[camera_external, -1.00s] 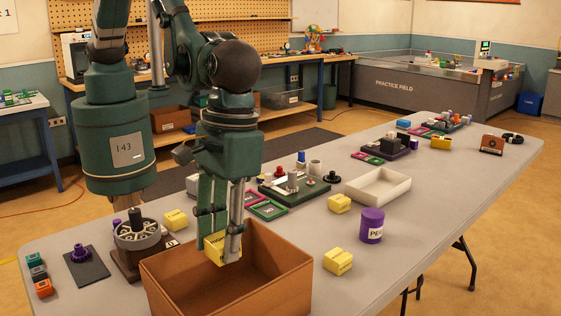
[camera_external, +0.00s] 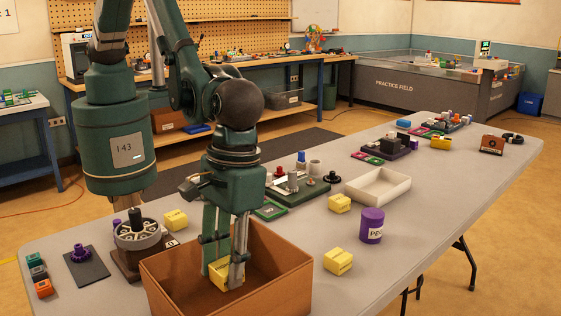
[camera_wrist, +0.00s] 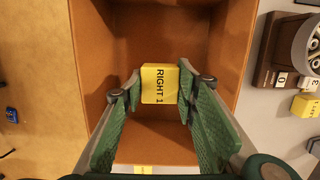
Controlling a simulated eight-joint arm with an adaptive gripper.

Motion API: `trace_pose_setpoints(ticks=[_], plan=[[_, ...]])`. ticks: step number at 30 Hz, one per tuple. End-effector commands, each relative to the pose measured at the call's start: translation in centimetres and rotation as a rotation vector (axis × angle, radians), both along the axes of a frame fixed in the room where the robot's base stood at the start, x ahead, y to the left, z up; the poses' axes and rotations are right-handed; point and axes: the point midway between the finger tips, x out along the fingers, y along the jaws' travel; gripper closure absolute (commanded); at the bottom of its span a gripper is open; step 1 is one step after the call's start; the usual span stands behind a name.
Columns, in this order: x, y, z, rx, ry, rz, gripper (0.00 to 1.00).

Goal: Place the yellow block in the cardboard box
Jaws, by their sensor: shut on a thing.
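My gripper (camera_external: 225,275) is inside the open cardboard box (camera_external: 182,292), which stands at the near edge of the table. It is shut on a yellow block (camera_external: 222,270). In the wrist view the block (camera_wrist: 159,84) reads "RIGHT 1" and sits between the two green fingers, with the brown box walls (camera_wrist: 88,60) around it. I cannot tell whether the block touches the box floor. Other yellow blocks lie on the table: one behind the box (camera_external: 176,219), one to its right (camera_external: 338,261), and one farther back (camera_external: 339,203).
A purple cup (camera_external: 371,226) stands right of the box. A white tray (camera_external: 378,186) lies farther back. A wheel-like metal part on a brown stand (camera_external: 137,236) is close to the box's left side. The table's right part is mostly clear.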

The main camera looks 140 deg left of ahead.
Motion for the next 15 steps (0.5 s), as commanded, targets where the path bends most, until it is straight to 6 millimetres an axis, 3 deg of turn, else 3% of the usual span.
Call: trace_pose_setpoints(ticks=[9,15], plan=[[0.0,0.0,-3.6,0.0,0.0,0.0,0.83],[0.0,0.0,-4.3,0.0,0.0,0.0,0.83]])
